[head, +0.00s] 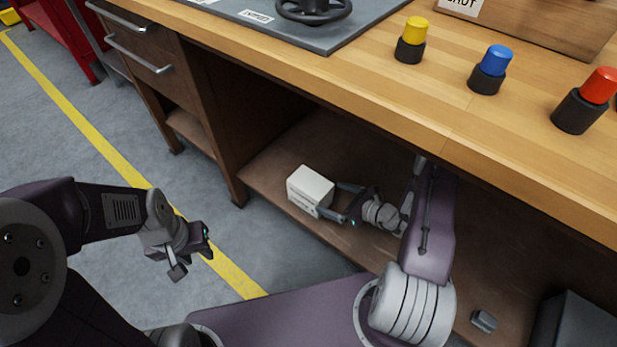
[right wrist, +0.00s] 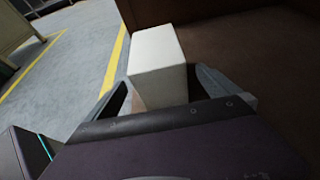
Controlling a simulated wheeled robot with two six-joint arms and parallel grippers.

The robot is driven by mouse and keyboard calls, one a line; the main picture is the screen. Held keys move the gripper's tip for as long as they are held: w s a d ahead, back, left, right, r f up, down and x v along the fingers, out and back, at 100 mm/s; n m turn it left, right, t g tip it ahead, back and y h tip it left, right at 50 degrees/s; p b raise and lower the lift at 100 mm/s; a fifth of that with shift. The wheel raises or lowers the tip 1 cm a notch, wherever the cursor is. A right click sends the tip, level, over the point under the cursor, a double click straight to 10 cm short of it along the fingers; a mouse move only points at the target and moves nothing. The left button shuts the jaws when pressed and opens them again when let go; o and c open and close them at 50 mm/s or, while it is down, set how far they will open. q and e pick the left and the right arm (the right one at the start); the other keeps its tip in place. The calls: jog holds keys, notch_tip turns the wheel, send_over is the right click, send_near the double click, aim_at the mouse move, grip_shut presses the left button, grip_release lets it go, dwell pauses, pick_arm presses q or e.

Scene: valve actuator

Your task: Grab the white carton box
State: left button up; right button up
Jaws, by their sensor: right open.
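The white carton box (head: 309,187) stands on the low shelf under the workbench in the head view. My right gripper (head: 332,199) reaches in from the right with its jaws open, its fingers at the box's right part. In the right wrist view the box (right wrist: 157,62) stands between the two open fingers (right wrist: 160,92), with a finger on each side. I cannot tell whether either finger touches it. My left gripper (head: 194,258) hangs over the floor at the left, away from the box; whether its jaws are open is not clear.
The wooden worktop (head: 400,85) overhangs the low shelf (head: 270,174). A cabinet with drawers (head: 140,50) stands left of the shelf opening. A small grey block (head: 484,321) and a dark grey box (head: 580,325) are at lower right. Yellow, blue and red knobs stand on top.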

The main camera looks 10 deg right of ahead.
aim_at(327, 196)
jog(key=b+x, duration=0.2)
jog(key=x, duration=0.1)
jog(key=shift+w+a+f+b, duration=0.1)
jog(key=shift+a+f+b, duration=0.15)
jog(key=shift+b, duration=0.15)
jog(key=shift+w+r, duration=0.1)
jog(key=shift+w, duration=0.05)
jog(key=b+x, duration=0.4)
jog(key=shift+w+a+f, duration=0.15)
jog(key=shift+a+f, duration=0.15)
jog(key=shift+w+a, duration=0.15)
jog(key=shift+w, duration=0.05)
jog(key=shift+r, duration=0.15)
jog(key=c, duration=1.9)
